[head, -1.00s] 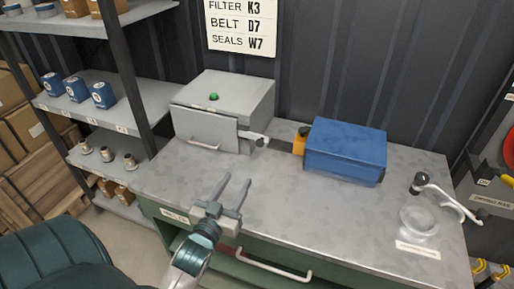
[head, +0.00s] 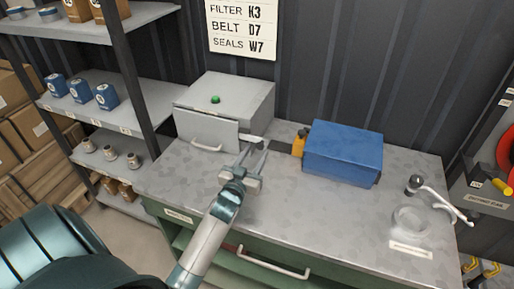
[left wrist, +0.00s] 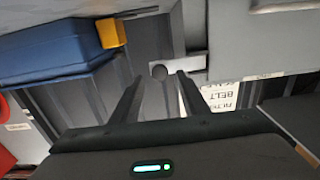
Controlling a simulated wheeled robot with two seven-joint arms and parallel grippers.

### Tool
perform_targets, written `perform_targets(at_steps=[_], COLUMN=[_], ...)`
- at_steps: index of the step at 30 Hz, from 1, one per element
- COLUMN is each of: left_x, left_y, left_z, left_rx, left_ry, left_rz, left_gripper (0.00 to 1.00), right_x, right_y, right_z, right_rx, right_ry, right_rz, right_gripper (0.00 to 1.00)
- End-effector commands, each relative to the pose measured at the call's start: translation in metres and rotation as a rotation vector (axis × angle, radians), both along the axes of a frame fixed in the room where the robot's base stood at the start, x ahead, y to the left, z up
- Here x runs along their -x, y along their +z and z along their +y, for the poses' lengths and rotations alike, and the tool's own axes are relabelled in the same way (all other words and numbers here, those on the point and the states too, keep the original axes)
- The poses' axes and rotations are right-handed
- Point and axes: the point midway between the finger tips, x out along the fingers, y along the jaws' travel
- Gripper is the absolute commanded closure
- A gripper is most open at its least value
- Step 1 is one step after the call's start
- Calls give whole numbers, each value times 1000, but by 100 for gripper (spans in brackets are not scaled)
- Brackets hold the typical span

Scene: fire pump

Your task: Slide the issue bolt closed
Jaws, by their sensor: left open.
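The issue bolt (head: 251,139) is a light metal bar at the right front edge of a grey metal box (head: 232,97) on the bench. The fingers partly hide the bolt in the head view. My right gripper is out of view.
A blue box (head: 343,152) with a yellow part (head: 299,143) stands right of the bolt. The grey benchtop (head: 310,212) is clear in front. A bench handle (head: 272,263) sticks out below.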

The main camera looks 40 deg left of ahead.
Motion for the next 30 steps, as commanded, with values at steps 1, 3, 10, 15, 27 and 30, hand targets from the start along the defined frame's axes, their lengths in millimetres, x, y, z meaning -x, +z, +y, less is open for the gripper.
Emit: perform_targets(at_steps=[1, 3, 10, 15, 27, 30], left_x=[-7, -12, -21, -21, -21, -19], left_y=[2, 1, 0, -1, -1, -1], left_z=[2, 3, 5, 5, 6, 14], left_rx=[0, 1, 1, 1, 0, -2], left_ry=[0, 0, 0, 0, 0, 1], left_rz=[0, 1, 1, 1, 1, 1], left_gripper=[59, 59, 59, 59, 100, 100], right_x=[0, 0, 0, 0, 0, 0], right_y=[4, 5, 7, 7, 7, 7], right_z=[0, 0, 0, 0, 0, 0], right_rx=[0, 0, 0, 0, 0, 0], right_ry=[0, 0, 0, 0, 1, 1], right_rz=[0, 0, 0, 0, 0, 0], right_gripper=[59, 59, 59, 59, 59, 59])
